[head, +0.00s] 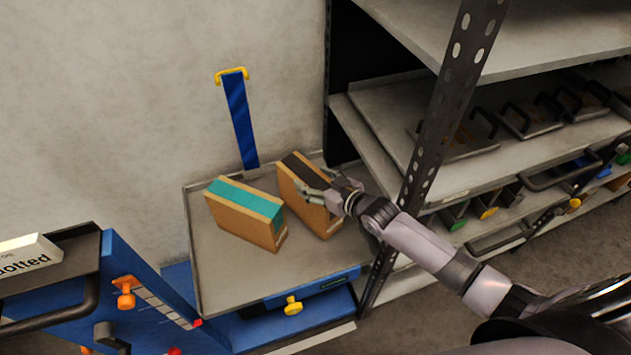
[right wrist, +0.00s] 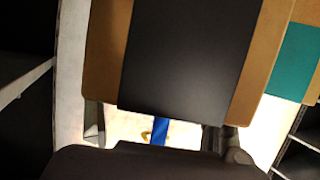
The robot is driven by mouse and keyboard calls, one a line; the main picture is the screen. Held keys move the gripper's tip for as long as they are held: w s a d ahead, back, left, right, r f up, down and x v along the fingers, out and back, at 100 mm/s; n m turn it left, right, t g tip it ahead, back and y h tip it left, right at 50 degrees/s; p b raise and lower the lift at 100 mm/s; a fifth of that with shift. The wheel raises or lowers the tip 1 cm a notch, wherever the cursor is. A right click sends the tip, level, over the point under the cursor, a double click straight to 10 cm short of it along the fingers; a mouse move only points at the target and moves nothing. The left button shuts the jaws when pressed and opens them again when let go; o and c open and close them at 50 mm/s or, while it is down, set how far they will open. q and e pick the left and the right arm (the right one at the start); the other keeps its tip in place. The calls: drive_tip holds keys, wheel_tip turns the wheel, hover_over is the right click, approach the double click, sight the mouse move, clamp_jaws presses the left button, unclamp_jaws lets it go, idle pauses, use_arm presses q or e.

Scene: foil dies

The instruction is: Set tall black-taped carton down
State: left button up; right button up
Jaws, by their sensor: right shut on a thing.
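The tall black-taped carton (head: 306,203) is brown with a black band over its top. It stands on the right part of a grey tray-like cart top (head: 222,291), slightly turned. My right gripper (head: 318,187) is shut on its upper part, reaching in from the right. In the right wrist view the carton's black tape (right wrist: 192,55) fills the middle, between the fingers. I cannot tell whether its base touches the surface. My left gripper is not in view.
A teal-taped carton (head: 245,214) stands close on the left. A blue upright with a yellow handle (head: 233,76) stands behind. The cart top's front is clear.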

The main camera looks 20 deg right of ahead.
drive_tip(key=shift+w+f, duration=0.1)
drive_tip(key=shift+f, duration=0.15)
drive_tip(key=o, duration=1.9)
drive_tip(key=shift+f, duration=0.15)
drive_tip(key=shift+o, duration=0.2)
drive_tip(key=shift+s, duration=0.25)
drive_tip(key=v, duration=1.2)
drive_tip(key=shift+w, duration=0.1)
